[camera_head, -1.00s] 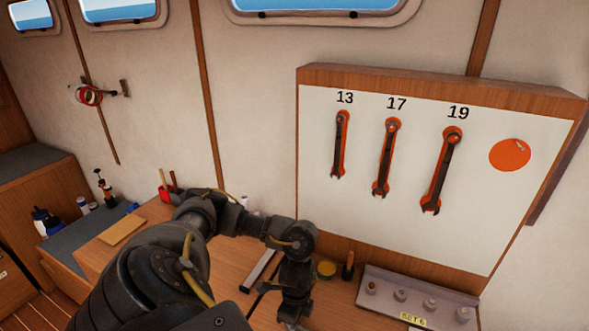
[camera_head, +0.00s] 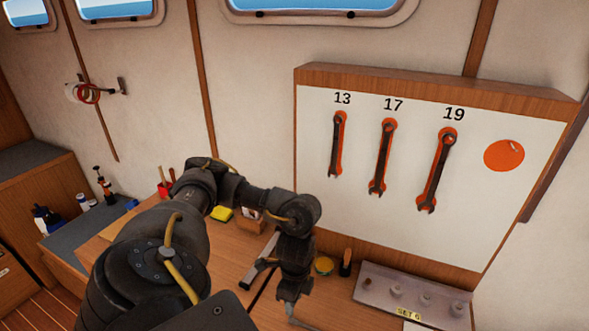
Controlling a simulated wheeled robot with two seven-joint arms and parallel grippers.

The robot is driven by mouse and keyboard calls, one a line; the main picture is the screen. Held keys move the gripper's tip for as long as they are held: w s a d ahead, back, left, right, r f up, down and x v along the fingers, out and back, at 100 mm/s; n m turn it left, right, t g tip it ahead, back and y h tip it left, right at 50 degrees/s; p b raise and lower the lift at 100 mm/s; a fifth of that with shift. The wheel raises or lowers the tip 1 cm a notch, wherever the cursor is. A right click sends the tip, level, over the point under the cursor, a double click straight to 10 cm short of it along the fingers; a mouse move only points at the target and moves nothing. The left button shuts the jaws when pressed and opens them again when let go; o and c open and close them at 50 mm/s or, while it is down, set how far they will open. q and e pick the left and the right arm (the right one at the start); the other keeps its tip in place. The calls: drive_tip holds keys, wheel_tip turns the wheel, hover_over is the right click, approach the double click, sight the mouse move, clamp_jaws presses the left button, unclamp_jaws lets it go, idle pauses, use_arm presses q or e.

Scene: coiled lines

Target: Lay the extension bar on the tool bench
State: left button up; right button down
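My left arm comes in from the lower left and bends down over the wooden tool bench (camera_head: 228,262). My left gripper (camera_head: 292,300) points down low in the picture, above the bench's near part. A small pale metallic piece (camera_head: 299,322) shows just below it, cut by the lower edge; I cannot tell if it is the extension bar or whether the fingers grip it. A long grey strip (camera_head: 259,262) lies on the bench left of the gripper, partly behind my wrist. I cannot identify the extension bar with certainty. My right gripper is out of view.
A white board (camera_head: 400,220) with wrenches marked 13, 17 and 19 stands at the back right. A grey socket tray (camera_head: 385,290) labelled SET 6 sits at right. A yellow block (camera_head: 222,213) lies behind my arm.

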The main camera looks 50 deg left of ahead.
use_arm(q)
drive_tip(key=shift+w+a+r+p, duration=0.1)
drive_tip(key=shift+r+p, duration=0.1)
drive_tip(key=shift+r, duration=1)
drive_tip(key=shift+w+r+p, duration=0.1)
drive_tip(key=shift+r+p, duration=0.1)
drive_tip(key=shift+r, duration=1)
